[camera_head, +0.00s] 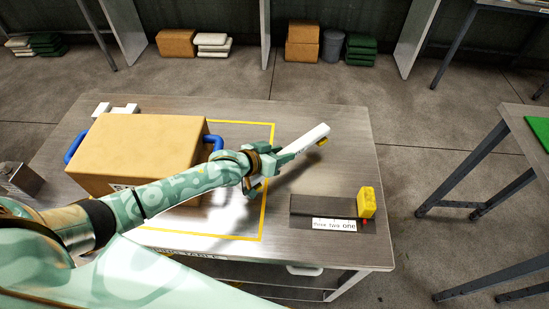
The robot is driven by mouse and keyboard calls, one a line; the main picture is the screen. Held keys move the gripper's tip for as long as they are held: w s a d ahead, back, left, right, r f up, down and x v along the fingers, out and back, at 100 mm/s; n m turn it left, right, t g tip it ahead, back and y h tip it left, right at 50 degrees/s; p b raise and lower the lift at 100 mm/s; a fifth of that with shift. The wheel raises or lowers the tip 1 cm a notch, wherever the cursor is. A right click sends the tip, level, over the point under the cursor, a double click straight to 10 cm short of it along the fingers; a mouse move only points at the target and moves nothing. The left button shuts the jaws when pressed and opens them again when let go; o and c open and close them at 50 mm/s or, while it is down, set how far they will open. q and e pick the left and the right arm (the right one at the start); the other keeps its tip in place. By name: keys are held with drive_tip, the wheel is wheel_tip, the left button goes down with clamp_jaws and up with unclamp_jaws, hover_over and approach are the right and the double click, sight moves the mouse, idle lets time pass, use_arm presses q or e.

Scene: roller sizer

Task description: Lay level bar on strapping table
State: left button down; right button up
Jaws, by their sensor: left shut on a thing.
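The level bar (308,141) is a white bar with yellow near its ends. The bar slants from lower left to upper right and appears to be above the strapping table (345,135), with a shadow beneath. The table has a grey top, a yellow outlined rectangle and a partly hidden label on its front edge. My right gripper is not in view.
A cardboard box (140,145) with blue handles stands on the table's left half. A dark recessed area (320,206), a label (334,225) and a yellow container (366,201) are at the right front. The table's right back is clear. Another table (520,120) stands at the right.

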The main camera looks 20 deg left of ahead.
use_arm(q)
wheel_tip(320, 180, down, 5)
drive_tip(key=shift+r+b, duration=0.1)
drive_tip(key=shift+b, duration=0.75)
drive_tip(key=c, duration=0.9)
unclamp_jaws()
drive_tip(key=p+v, duration=0.2)
drive_tip(key=v, duration=0.4)
drive_tip(key=shift+s+a+r+p, duration=0.1)
drive_tip(key=shift+s+r+p, duration=0.1)
drive_tip(key=shift+p, duration=0.15)
drive_tip(key=shift+s+a+r, duration=0.15)
drive_tip(key=shift+s+a, duration=0.1)
drive_tip(key=shift+s, duration=0.15)
